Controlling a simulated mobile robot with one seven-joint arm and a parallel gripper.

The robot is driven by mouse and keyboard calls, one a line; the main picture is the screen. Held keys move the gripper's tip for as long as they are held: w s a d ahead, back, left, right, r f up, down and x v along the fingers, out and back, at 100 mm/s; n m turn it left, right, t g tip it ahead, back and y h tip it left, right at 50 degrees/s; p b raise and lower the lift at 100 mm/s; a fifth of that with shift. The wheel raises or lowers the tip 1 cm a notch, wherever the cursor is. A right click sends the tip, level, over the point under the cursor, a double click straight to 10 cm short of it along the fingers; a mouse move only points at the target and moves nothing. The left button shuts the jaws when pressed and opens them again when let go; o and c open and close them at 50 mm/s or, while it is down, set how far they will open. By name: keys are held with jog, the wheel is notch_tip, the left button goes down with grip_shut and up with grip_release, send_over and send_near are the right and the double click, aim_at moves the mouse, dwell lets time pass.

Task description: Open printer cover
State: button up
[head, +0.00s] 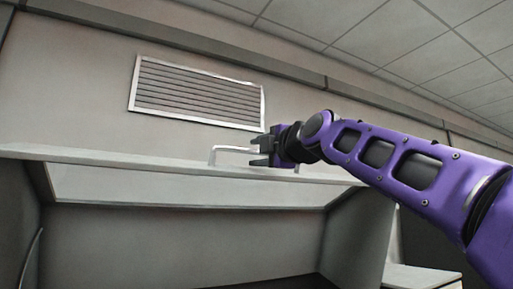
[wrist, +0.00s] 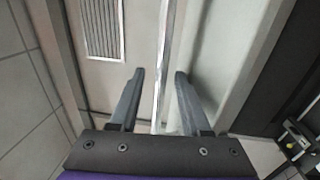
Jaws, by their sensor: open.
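The printer cover (head: 120,186) appears to be the wide pale panel across the head view, raised over a dark open bay. A thin white handle (head: 232,148) stands up from its front edge. My gripper (head: 256,150) is at the right end of this handle, its fingers pointing left. In the wrist view, my gripper (wrist: 158,76) is open, with a pale bar (wrist: 163,50) running lengthwise between the fingers. I cannot tell whether this bar is the handle or the cover's edge, or whether the fingers touch it.
A louvred vent (head: 197,92) is on the wall above the cover. The grey bay (head: 180,245) under the cover looks empty, with side walls left and right. A pale surface (head: 420,276) is at the lower right.

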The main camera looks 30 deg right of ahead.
jog(key=shift+w, duration=0.3)
grip_shut()
dwell(1.3)
